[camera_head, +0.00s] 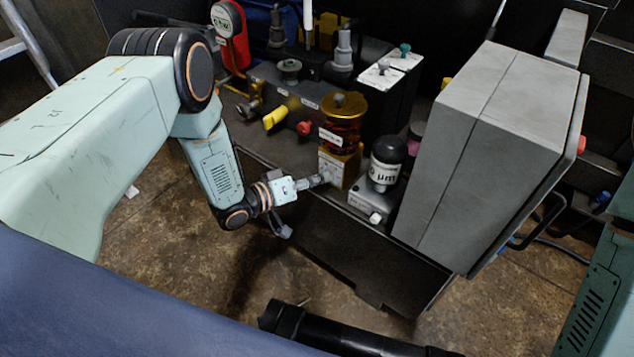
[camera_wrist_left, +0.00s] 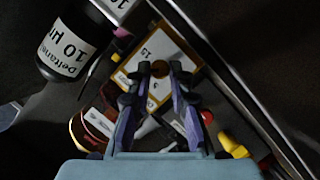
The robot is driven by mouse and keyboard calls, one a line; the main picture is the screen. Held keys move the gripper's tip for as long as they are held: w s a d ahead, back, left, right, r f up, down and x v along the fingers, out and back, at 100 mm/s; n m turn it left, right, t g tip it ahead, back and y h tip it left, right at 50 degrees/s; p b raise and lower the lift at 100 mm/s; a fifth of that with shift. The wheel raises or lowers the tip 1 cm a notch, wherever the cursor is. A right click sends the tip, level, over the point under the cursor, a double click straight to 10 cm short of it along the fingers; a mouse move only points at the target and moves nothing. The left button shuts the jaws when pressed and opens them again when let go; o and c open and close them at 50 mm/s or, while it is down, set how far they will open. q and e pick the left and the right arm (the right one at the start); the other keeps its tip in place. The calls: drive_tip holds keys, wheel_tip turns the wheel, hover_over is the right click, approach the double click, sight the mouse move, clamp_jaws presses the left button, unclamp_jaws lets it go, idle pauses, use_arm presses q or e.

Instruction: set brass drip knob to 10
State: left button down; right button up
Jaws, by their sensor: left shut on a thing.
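The brass block (camera_head: 352,163) carries an amber glass bowl (camera_head: 343,137) with a brass cap. My left gripper (camera_head: 327,178) reaches in from the left, with its fingertips at the block's front face. In the left wrist view, a white dial plate (camera_wrist_left: 148,48) with a 15 and other numbers lies on the brass face. My right gripper is not in view.
A black-topped filter bowl (camera_head: 387,160) with a white label stands right of the block. A large grey box (camera_head: 490,140) rises farther right. A yellow handle (camera_head: 275,117) and a red knob (camera_head: 304,128) sit to the left.

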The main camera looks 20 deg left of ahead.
use_arm(q)
drive_tip(key=shift+a+f+n+h+b, duration=0.15)
drive_tip(key=shift+n+h+b, duration=0.25)
drive_tip(key=shift+n+b, duration=0.45)
drive_tip(key=shift+n, duration=0.25)
drive_tip(key=c, duration=1.2)
unclamp_jaws()
drive_tip(key=v, duration=1.2)
drive_tip(key=shift+f, duration=0.1)
